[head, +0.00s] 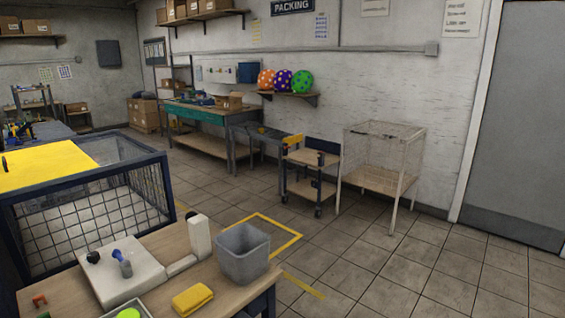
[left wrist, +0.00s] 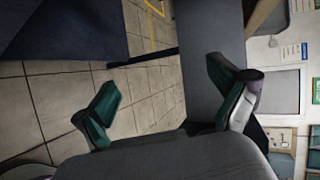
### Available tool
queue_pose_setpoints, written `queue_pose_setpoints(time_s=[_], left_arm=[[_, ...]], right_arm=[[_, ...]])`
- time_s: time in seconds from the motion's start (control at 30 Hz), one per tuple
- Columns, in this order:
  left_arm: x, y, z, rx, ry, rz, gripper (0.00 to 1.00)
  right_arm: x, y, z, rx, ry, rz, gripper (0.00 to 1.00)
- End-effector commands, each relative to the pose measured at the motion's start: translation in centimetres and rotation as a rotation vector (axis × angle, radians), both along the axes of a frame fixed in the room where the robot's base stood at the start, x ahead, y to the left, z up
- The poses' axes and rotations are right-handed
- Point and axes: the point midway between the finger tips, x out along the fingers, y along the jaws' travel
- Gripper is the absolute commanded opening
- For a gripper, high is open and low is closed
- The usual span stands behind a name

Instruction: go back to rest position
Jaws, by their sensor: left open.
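My left gripper (left wrist: 165,88) shows in the left wrist view with its two green-padded fingers wide apart and nothing between them. Floor tiles and a dark grey surface lie behind the fingers. Neither gripper shows in the head view, and my right gripper is in no view.
A table (head: 235,293) at the front holds a white device (head: 128,272), a grey bin (head: 243,252) and a yellow cloth (head: 192,299). A mesh cage (head: 98,212) stands left. The right floor is clear.

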Motion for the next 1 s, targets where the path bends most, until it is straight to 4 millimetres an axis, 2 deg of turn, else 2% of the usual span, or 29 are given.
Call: queue_pose_setpoints(time_s=[0.03, 0.1, 0.17, 0.2, 0.27, 0.3, 0.4, 0.5, 0.63, 0.77, 1.0], left_arm=[[-1.6, -0.4, -3.9, -0.125, 0.104, 0.113, 0.97], [-4.1, -0.8, -8.6, -0.287, 0.241, 0.277, 0.97], [-6.7, -1.5, -12.3, -0.405, 0.356, 0.415, 0.97], [-8.7, -2.1, -14.6, -0.475, 0.431, 0.506, 0.97], [-11.9, -3.2, -17.8, -0.567, 0.541, 0.642, 0.97], [-14.1, -4.0, -19.7, -0.618, 0.612, 0.731, 0.97], [-19.7, -6.0, -23.4, -0.718, 0.772, 0.949, 0.97], [-24.7, -7.8, -25.6, -0.777, 0.895, 1.132, 0.97], [-28.9, -9.3, -26.9, -0.809, 0.991, 1.292, 0.97], [-30.7, -9.9, -27.3, -0.818, 1.028, 1.358, 0.97], [-30.8, -9.9, -27.3, -0.818, 1.029, 1.362, 0.97]], right_arm=[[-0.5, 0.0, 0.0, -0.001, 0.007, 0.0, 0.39], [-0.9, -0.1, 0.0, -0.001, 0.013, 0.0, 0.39], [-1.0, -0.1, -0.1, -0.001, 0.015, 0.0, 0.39], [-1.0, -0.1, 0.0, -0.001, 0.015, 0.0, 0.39], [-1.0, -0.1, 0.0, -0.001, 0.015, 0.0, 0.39], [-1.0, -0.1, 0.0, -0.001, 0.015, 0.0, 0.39], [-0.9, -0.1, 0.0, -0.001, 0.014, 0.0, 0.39], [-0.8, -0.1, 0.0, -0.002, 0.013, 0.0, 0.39], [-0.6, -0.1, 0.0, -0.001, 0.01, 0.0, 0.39], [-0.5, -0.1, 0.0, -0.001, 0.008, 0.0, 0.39], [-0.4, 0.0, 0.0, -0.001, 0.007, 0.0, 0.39]])
